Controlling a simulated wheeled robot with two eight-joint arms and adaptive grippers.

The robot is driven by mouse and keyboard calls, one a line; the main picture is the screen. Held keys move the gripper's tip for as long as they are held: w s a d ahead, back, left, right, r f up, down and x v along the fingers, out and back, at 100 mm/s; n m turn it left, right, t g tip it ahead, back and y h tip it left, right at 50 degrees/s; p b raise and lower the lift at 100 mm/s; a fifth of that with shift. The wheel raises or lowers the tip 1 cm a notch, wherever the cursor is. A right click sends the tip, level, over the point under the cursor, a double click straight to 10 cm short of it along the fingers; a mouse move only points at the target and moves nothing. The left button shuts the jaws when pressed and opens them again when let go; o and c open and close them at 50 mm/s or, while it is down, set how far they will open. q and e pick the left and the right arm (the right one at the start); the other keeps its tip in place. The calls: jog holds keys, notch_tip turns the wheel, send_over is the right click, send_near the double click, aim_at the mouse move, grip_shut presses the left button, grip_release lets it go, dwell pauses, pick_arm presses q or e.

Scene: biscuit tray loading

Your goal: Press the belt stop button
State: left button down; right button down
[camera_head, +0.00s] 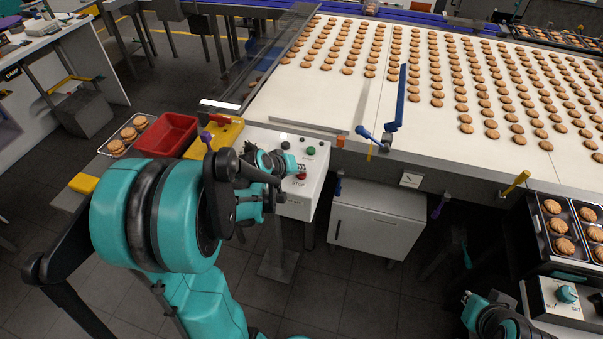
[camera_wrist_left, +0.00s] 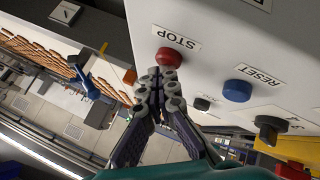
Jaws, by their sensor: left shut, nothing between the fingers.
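The red STOP button (camera_wrist_left: 168,57) sits on a light panel beside its STOP label in the left wrist view. In the head view the stop button (camera_head: 301,176) shows on the white control box (camera_head: 312,187) at the belt's near left corner. My left gripper (camera_head: 299,167) is shut and empty, its tips close to the button. In the left wrist view the closed fingertips (camera_wrist_left: 160,82) lie just below the button and overlap its lower edge; I cannot tell whether they touch it. My right gripper (camera_head: 468,300) is partly in view at the lower right; its fingers are unclear.
A blue RESET button (camera_wrist_left: 237,90) and a black button (camera_wrist_left: 202,103) are on the same panel. A green button (camera_head: 311,151) is on the box top. A red bin (camera_head: 166,134) stands left. The white belt (camera_head: 340,105) carries rows of biscuits. A blue lever (camera_head: 400,98) rises at its near edge.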

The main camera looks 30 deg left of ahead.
aim_at(300, 176)
pick_arm(q)
jog(key=shift+f, duration=0.15)
dwell(0.3)
jog(key=shift+r+p, duration=0.75)
jog(key=shift+r, duration=0.3)
notch_tip(300, 176, up, 5)
jog(key=p, duration=0.4)
dwell(0.4)
